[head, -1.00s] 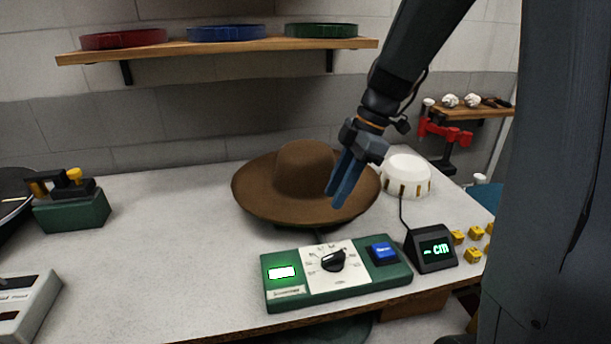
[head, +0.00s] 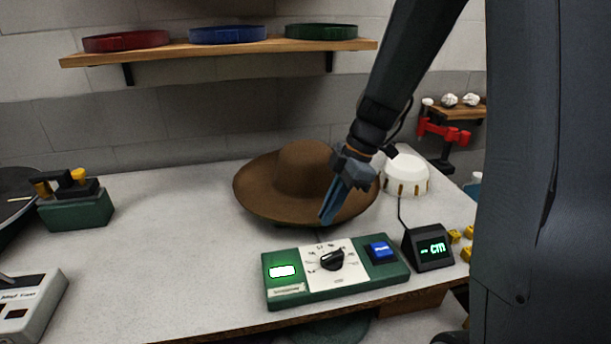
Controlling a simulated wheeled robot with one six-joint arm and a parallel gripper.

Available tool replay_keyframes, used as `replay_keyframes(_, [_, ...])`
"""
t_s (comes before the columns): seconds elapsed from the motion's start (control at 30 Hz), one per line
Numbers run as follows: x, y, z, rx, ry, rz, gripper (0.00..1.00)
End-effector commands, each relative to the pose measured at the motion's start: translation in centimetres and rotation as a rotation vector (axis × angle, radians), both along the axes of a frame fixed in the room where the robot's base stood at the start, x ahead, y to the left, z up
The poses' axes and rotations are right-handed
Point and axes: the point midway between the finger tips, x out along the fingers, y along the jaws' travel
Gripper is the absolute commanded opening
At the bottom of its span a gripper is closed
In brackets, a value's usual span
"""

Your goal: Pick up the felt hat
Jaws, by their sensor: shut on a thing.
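The felt hat (head: 300,178) is brown, with a round crown and a wide brim. It sits towards the back middle of the worktop, slightly raised on something mostly hidden under the brim. My gripper (head: 328,220) points down at the hat's front right edge. Its blue fingers are close together at the brim and hide a part of it. The gripper is shut on the brim, though the fingers cover the place of contact.
A green control box (head: 337,272) with a dial stands in front of the hat. A black display (head: 431,248) is right of it. A white domed part (head: 407,176) stands behind my gripper. A shelf (head: 215,50) with coloured rings hangs above. The worktop's left middle is clear.

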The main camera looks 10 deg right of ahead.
Motion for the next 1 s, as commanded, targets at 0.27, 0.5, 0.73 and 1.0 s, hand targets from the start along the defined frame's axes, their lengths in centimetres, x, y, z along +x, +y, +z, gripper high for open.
replay_keyframes(0.27, [0.1, 0.0, 0.4, 0.000, -0.003, 0.000, 0.00])
replay_keyframes(0.5, [0.2, 0.0, 4.1, 0.000, -0.008, 0.000, 0.00])
replay_keyframes(0.73, [0.1, 0.0, 8.2, -0.001, -0.005, 0.000, 0.00])
replay_keyframes(1.0, [0.0, 0.0, 10.0, 0.000, -0.001, 0.000, 0.00])
